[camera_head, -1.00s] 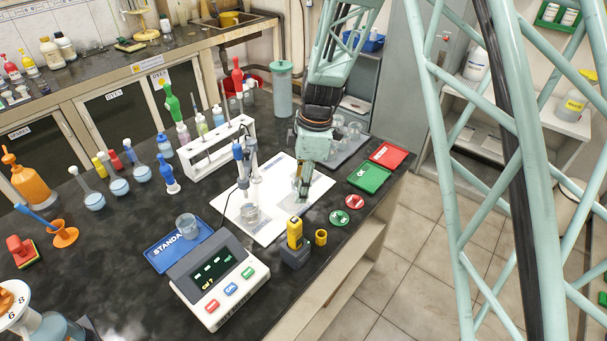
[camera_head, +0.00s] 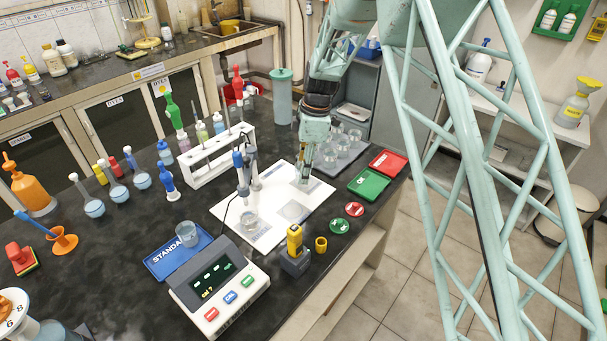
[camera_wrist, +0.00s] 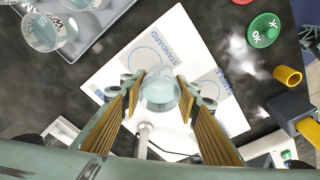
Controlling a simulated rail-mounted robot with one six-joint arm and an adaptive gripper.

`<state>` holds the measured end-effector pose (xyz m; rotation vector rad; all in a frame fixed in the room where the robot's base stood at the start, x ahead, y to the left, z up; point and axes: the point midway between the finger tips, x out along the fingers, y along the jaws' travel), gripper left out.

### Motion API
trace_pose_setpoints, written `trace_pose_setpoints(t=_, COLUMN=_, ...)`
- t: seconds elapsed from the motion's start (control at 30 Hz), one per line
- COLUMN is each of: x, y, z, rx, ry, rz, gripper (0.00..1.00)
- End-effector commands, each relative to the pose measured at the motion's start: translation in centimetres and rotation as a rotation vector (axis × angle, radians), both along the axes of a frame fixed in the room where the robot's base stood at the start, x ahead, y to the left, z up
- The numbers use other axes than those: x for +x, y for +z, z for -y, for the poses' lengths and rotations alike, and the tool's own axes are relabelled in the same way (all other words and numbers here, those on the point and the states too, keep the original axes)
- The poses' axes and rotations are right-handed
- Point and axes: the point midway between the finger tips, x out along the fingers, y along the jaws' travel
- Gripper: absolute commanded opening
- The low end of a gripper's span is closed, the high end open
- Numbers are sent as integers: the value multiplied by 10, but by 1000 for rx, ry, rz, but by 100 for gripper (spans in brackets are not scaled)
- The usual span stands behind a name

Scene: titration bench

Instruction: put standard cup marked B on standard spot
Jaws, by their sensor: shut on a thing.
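My gripper (camera_wrist: 152,98) is shut on a clear cup (camera_wrist: 160,92) holding pale liquid. No letter on the cup is readable. In the head view my gripper (camera_head: 303,180) hangs over the back part of the white mat (camera_head: 268,240), and its fingers mostly hide the cup. In the wrist view the mat carries a circle labelled STANDARD, the standard spot (camera_wrist: 145,60), just beyond the held cup, and a SAMPLE circle (camera_wrist: 212,92) to the right. How high the cup is above the mat is hard to tell.
A grey tray with several cups (camera_head: 348,142) stands behind my gripper. A blue STANDARD tray (camera_head: 160,262) bears another cup (camera_head: 187,233). Green (camera_head: 369,185) and red (camera_head: 388,162) trays lie right.

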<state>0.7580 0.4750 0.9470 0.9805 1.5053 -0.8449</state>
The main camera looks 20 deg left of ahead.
Motion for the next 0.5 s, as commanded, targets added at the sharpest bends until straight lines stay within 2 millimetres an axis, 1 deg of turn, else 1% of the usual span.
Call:
trace_pose_setpoints(t=0.03, x=7, y=-1, z=-2, rx=0, ry=0, rz=1, gripper=18)
trace_pose_setpoints(t=0.1, x=15, y=-2, z=-4, rx=0, ry=0, rz=1, gripper=18)
trace_pose_setpoints(t=0.2, x=24, y=-3, z=-7, rx=1, ry=0, rz=0, gripper=18)
trace_pose_setpoints(t=0.3, x=29, y=-2, z=-9, rx=1, ry=0, rz=0, gripper=18)
trace_pose_setpoints(t=0.5, x=31, y=-3, z=-9, rx=0, ry=0, rz=0, gripper=18)
